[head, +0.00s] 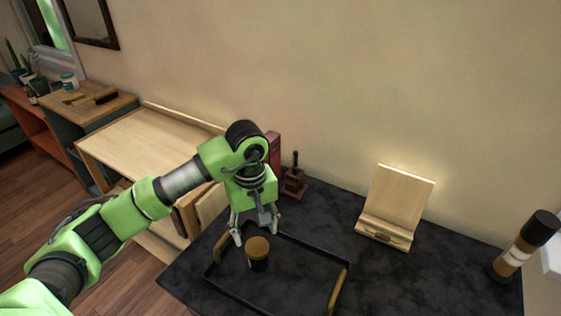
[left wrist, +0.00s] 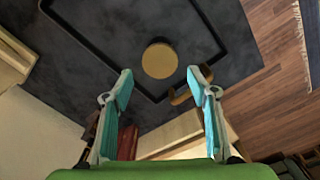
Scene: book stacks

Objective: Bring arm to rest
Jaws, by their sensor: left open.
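My left arm reaches in from the left in the head view. My left gripper (head: 256,232) points down above the left part of a black tray and is open and empty. Its two spread fingers also show in the left wrist view (left wrist: 160,85). A jar with a tan lid (head: 258,246) stands in the tray, just in front of the fingers; its round lid (left wrist: 159,60) lies beyond the fingertips in the left wrist view. The gripper appears apart from the jar. My right gripper is in neither view.
The black tray (head: 301,241) with brass handles sits on a dark counter (head: 458,274). A wooden stand (head: 396,207), a dark cylinder with a tan band (head: 524,246) and a small brown grinder (head: 294,178) stand there. A wooden desk (head: 143,150) is at left. The counter's right part has free room.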

